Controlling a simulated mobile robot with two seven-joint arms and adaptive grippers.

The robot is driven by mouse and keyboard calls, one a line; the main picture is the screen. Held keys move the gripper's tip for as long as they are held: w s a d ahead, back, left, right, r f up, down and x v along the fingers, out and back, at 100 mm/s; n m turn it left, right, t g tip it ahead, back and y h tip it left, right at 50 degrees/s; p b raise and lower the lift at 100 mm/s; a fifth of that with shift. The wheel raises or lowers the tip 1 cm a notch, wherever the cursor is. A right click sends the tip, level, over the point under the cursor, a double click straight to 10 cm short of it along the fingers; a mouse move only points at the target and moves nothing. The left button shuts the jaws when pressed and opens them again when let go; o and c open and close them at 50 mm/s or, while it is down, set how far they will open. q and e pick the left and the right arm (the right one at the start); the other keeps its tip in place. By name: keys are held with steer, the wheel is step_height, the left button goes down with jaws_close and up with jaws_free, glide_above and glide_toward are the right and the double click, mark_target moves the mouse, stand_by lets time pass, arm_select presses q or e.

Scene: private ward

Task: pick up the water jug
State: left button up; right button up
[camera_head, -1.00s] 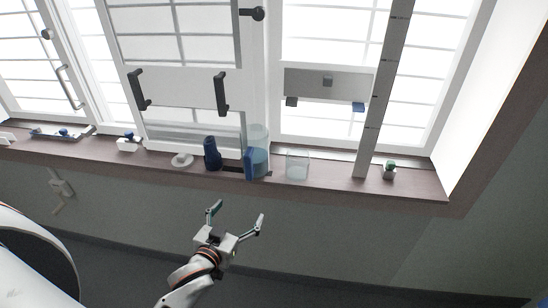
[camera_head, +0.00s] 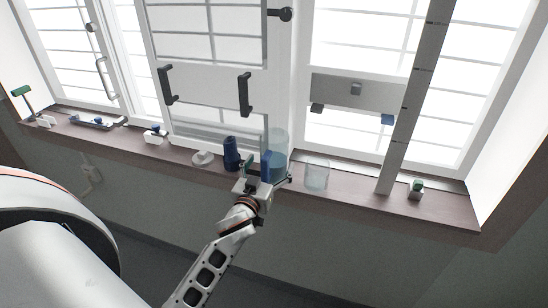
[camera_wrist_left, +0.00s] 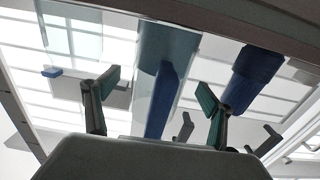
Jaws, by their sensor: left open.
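The water jug (camera_head: 279,148) is a tall clear cylinder with bluish water and a blue handle, upright on the window sill. My left gripper (camera_head: 267,172) is open at the jug, its fingers to either side of the handle as seen in the head view. In the left wrist view, the jug (camera_wrist_left: 178,48) and its blue handle (camera_wrist_left: 160,103) show between the two spread fingers of the left gripper (camera_wrist_left: 156,90). I see no clear contact. The gripper hides the lower part of the jug in the head view. My right gripper is not in view.
A dark blue vessel (camera_head: 231,153) stands close left of the jug, and a clear glass container (camera_head: 317,174) stands to its right. The brown sill (camera_head: 350,189) also holds a small green-topped item (camera_head: 416,188) and a tray (camera_head: 92,122). A grey post (camera_head: 409,105) rises at right.

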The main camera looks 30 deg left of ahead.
arm_select(q)
steer(key=shift+x, duration=0.85)
steer(key=shift+c, duration=0.5)
steer(key=shift+f, duration=0.1)
steer(key=c, duration=1.9)
steer(key=shift+c, duration=0.4)
